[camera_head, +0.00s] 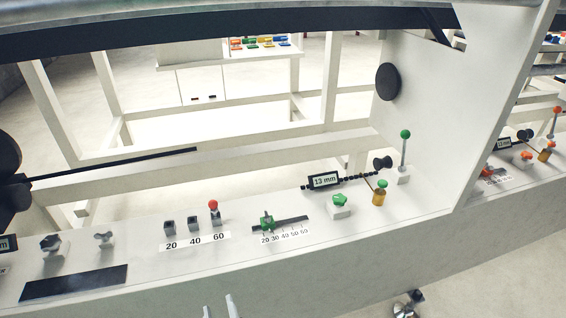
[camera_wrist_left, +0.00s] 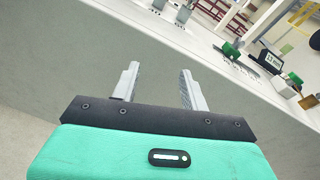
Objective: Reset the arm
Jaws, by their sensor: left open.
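My left gripper (camera_head: 219,308) shows only as two grey fingertips at the bottom edge of the head view, in front of the rack's sloping front face. In the left wrist view the left gripper (camera_wrist_left: 160,85) is open, its two fingers apart with nothing between them. The wrist body is teal with a black bar. The fingers point at the grey front panel (camera_wrist_left: 60,65). They appear apart from the panel and its controls. My right gripper is not in view.
The white ledge (camera_head: 140,222) holds a red-topped lever (camera_head: 213,206) by the 20/40/60 marks, a green slider (camera_head: 267,223), a green knob (camera_head: 340,203), a green-topped lever (camera_head: 405,135) and a "13 mm" display (camera_head: 325,180).

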